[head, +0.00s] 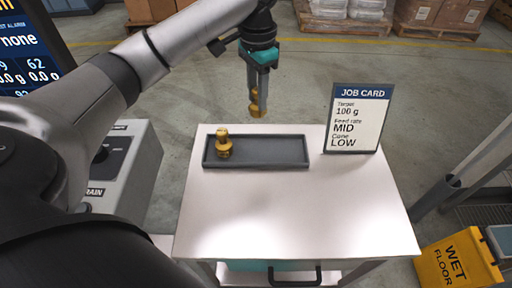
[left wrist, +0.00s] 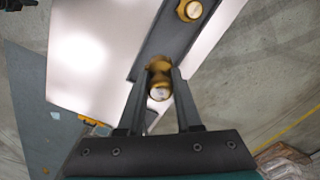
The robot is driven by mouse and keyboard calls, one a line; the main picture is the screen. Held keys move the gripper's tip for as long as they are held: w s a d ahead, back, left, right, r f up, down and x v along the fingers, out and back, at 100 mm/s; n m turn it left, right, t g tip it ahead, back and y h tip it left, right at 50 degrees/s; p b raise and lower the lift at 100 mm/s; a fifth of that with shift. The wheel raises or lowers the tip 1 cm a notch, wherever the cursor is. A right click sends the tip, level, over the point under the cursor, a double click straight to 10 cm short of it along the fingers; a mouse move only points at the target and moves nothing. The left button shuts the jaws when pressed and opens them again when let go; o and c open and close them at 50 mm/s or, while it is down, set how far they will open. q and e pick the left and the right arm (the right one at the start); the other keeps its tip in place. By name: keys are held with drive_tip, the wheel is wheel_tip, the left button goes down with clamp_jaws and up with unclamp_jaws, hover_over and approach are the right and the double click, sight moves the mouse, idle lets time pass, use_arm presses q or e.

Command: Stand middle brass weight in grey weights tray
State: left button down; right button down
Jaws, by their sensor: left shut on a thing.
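My left gripper (head: 258,88) is shut on a brass weight (head: 257,106) and holds it upright, apart from and above the back edge of the table. In the left wrist view the held brass weight (left wrist: 159,84) sits between the two fingers. The grey weights tray (head: 275,154) lies on the white table, towards its back left. Another brass weight (head: 223,143) stands in the tray's left end; it also shows at the top of the left wrist view (left wrist: 190,10). The rest of the tray is empty. My right gripper is not in view.
The job card (head: 357,119) stands at the table's back right, beside the tray. The white table (head: 300,215) is clear in front of the tray. A grey control box (head: 128,170) is left of the table. A yellow wet-floor sign (head: 456,262) is at lower right.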

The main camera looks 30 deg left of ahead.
use_arm(q)
drive_tip(key=r, duration=0.1)
drive_tip(key=w+a+r, duration=0.1)
drive_tip(key=r, duration=0.1)
drive_tip(key=shift+w+a+m, duration=0.1)
drive_tip(key=shift+m, duration=0.2)
drive_tip(key=shift+a, duration=0.1)
drive_tip(key=b, duration=0.3)
approach(255, 151)
wheel_tip(255, 151, down, 4)
drive_tip(key=shift+r+b, duration=0.1)
drive_tip(key=shift+b, duration=0.35)
drive_tip(key=shift+f, duration=0.2)
drive_tip(key=shift+f, duration=0.1)
drive_tip(key=c, duration=0.6)
unclamp_jaws()
